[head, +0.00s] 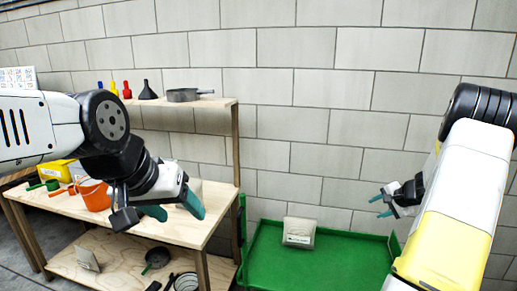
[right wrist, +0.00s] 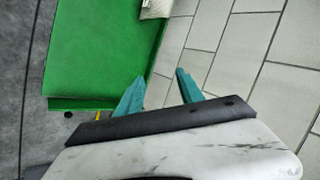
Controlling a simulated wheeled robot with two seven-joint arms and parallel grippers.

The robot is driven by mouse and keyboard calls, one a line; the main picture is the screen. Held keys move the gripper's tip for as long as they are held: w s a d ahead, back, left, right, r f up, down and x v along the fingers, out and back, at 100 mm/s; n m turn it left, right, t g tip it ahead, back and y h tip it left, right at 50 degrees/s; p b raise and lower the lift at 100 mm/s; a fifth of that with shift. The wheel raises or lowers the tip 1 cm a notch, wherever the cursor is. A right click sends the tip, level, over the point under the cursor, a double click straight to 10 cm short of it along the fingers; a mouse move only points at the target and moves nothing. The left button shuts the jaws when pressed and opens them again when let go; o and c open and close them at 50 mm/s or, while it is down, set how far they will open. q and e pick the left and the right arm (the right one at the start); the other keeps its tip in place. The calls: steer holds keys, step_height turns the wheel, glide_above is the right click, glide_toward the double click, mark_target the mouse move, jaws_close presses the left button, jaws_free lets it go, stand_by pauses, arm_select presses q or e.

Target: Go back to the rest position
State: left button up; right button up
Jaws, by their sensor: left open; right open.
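My left gripper (head: 174,208) hangs in front of the wooden workbench at the left of the head view, its teal fingers apart and nothing between them. My right gripper (head: 381,205) is in front of the block wall at the right, above the right side of the green trailer. Its two teal fingers also show in the right wrist view (right wrist: 158,88), spread apart and empty. A white and beige filter package (head: 299,232) rests in the green trailer (head: 330,262), near its back. Part of it shows at the top of the right wrist view (right wrist: 155,8).
The workbench (head: 222,199) holds an orange bucket (head: 95,196), a yellow box (head: 55,168) and green and orange scoops. Its upper shelf (head: 215,101) carries a grey pan (head: 184,95) and several funnels. Another package (head: 87,257) and pots are on the lower shelf. The trailer's middle is clear.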

steer(key=s+a+r+n+g+y, duration=0.1)
steer(key=s+a+r+n, duration=0.35)
steer(key=a+r, duration=0.65)
steer(key=s+a+r+n+y, duration=0.1)
steer(key=s+a+r+n, duration=0.3)
steer(key=a+r, duration=0.7)
steer(key=s+a+n, duration=0.2)
steer(key=s+a, duration=0.3)
steer(key=s, duration=0.7)
steer(key=s+a+r+n+g+h, duration=0.1)
steer(key=s+a+n, duration=0.2)
steer(key=s, duration=0.9)
steer(key=shift+a+r, duration=0.15)
steer(key=shift+a, duration=1)
steer(key=shift+n, duration=0.25)
